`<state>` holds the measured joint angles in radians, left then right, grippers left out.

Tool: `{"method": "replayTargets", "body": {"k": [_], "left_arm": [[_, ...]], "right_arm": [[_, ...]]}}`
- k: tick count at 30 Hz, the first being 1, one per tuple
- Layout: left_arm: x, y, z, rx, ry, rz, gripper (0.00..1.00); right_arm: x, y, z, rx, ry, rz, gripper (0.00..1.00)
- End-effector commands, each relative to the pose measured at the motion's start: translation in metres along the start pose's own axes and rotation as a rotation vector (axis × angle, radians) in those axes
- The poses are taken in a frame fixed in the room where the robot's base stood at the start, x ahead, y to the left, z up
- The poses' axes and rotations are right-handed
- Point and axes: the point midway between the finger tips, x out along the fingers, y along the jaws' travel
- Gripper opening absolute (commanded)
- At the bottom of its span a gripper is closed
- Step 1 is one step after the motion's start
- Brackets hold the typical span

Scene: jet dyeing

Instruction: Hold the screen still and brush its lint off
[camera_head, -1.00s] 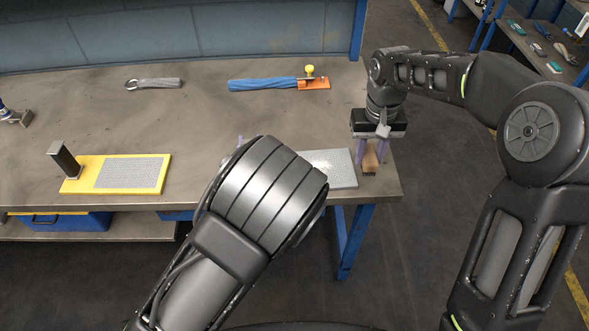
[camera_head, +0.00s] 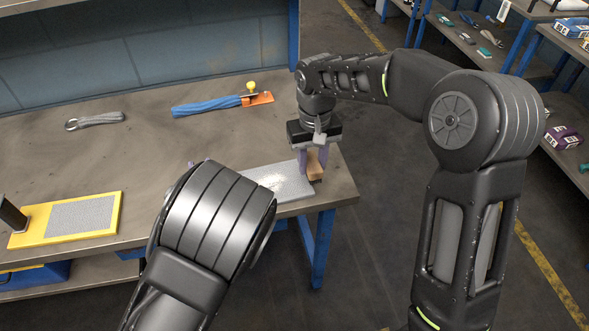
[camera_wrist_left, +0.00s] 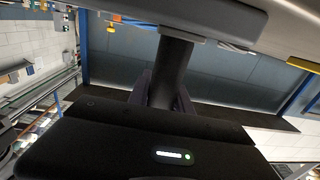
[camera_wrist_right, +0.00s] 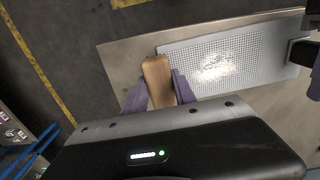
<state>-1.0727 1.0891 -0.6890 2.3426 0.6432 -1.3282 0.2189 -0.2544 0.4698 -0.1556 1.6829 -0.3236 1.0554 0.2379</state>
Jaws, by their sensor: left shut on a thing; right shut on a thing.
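The grey perforated screen (camera_head: 288,186) lies on the bench near its right end, its left part hidden behind my left arm. It also shows in the right wrist view (camera_wrist_right: 262,42), with white lint (camera_wrist_right: 216,68) on its mesh. My right gripper (camera_wrist_right: 160,88) is shut on a brush with a wooden block (camera_wrist_right: 157,72), at the screen's right end. I cannot tell whether its bristles touch the screen.
A yellow-framed screen (camera_head: 22,238) with a dark post stands at the bench's left. The bench edge is close to the brush.

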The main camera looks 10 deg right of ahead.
Motion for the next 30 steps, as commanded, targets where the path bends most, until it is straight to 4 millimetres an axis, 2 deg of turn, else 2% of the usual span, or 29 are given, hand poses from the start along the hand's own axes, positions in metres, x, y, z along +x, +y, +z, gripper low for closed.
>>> {"method": "replayTargets", "body": {"k": [9,12,15,20,30], "left_arm": [[0.0,0.0,0.0,0.0,0.0,0.0,0.0],[0.0,0.0,0.0,0.0,0.0,0.0,0.0],[0.0,0.0,0.0,0.0,0.0,0.0,0.0],[0.0,0.0,0.0,0.0,0.0,0.0,0.0],[0.0,0.0,0.0,0.0,0.0,0.0,0.0]], "right_arm": [[-0.025,-0.108,-0.018,-0.12,0.031,-0.001,0.0],[-0.035,-0.136,-0.018,-0.106,0.031,-0.002,0.0],[-0.045,-0.152,-0.019,-0.054,0.022,-0.006,0.0],[-0.053,-0.151,-0.016,0.039,-0.002,-0.004,0.0],[-0.052,-0.15,-0.016,0.046,-0.003,-0.003,0.0]]}}
